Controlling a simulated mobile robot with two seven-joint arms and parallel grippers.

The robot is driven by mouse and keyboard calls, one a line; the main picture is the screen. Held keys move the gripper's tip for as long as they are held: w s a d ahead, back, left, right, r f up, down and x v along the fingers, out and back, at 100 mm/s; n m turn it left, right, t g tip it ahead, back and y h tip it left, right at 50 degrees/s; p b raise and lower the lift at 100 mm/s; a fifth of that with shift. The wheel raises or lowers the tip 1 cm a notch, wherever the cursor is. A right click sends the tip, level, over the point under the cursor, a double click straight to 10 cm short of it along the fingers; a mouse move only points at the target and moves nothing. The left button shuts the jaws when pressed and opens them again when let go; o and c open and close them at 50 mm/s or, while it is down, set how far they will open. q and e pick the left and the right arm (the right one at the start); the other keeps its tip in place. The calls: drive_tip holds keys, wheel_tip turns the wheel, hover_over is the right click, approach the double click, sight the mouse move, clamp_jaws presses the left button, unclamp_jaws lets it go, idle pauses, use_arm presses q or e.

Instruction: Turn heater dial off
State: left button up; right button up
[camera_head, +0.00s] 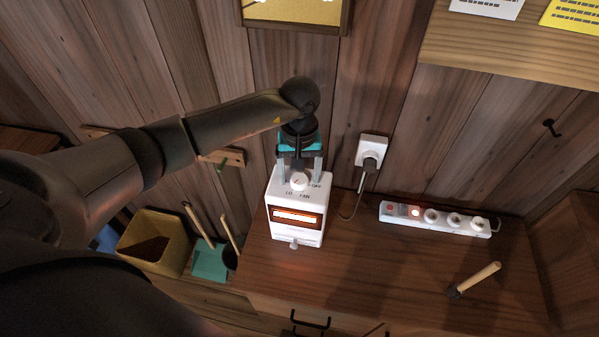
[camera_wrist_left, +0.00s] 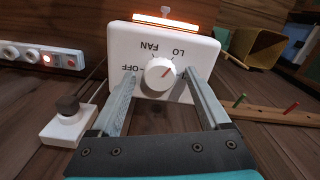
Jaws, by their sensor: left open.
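The small white heater (camera_head: 295,224) stands on the wooden counter, its front slot glowing orange. Its round white dial (camera_head: 299,181) is on the top face, with OFF, FAN and LO labels around it. My left gripper (camera_head: 299,171) is open above the heater's top. Its fingers stand on either side of the dial, with gaps showing in the left wrist view (camera_wrist_left: 162,77). My right gripper is out of view.
A power strip (camera_head: 435,219) with a lit red switch lies right of the heater. A plug and cord sit in a wall outlet (camera_head: 372,150). A wooden-handled tool (camera_head: 476,279) is at the counter's right. A yellow bin (camera_head: 156,240) stands left, below a peg rail.

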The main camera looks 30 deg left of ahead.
use_arm(q)
drive_tip(key=shift+c, duration=0.4)
drive_tip(key=shift+c, duration=0.8)
clamp_jaws()
